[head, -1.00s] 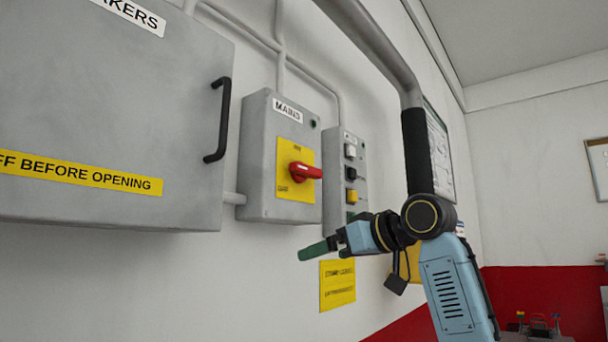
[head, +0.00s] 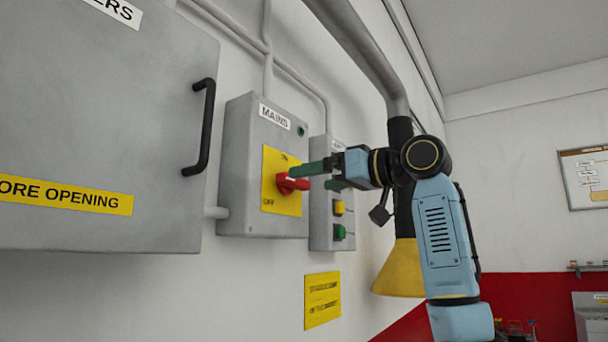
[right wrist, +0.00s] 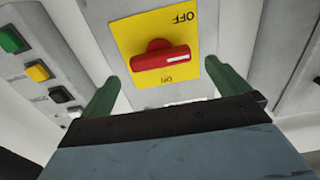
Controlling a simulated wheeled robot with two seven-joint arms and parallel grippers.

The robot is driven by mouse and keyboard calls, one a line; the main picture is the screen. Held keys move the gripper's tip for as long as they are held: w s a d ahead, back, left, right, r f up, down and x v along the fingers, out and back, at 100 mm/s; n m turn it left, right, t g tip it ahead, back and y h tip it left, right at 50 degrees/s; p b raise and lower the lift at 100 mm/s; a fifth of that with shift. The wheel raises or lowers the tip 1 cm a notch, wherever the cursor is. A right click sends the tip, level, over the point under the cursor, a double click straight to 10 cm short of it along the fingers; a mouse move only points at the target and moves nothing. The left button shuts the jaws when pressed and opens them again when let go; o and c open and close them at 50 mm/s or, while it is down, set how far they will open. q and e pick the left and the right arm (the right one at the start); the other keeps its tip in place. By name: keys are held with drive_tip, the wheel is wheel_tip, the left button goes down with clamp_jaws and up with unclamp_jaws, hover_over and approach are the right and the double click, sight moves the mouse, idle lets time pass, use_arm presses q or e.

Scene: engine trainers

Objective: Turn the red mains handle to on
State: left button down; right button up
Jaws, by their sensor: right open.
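The red mains handle (head: 290,184) sits on a yellow plate (head: 270,205) on the front of the grey MAINS box (head: 240,165). OFF is printed at the plate's lower left in the head view. In the right wrist view the handle (right wrist: 160,57) lies crosswise, with a white mark towards its right end, between the OFF and ON prints. My right gripper (head: 312,177) is open, its green fingers pointing at the handle. In the right wrist view its fingertips (right wrist: 161,72) stand either side of the handle, with gaps showing; contact is not visible. My left gripper is not in view.
A button box (head: 319,215) with several coloured buttons is close on the right of the MAINS box. A large grey cabinet (head: 100,130) with a black pull handle (head: 201,128) stands left. Conduits run above. A yellow notice (head: 322,299) is on the wall below.

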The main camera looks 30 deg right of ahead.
sight(298, 181)
drive_tip(key=shift+p+x, duration=0.45)
drive_tip(key=shift+x, duration=1.6)
drive_tip(key=shift+c, duration=0.4)
drive_tip(key=c, duration=0.8)
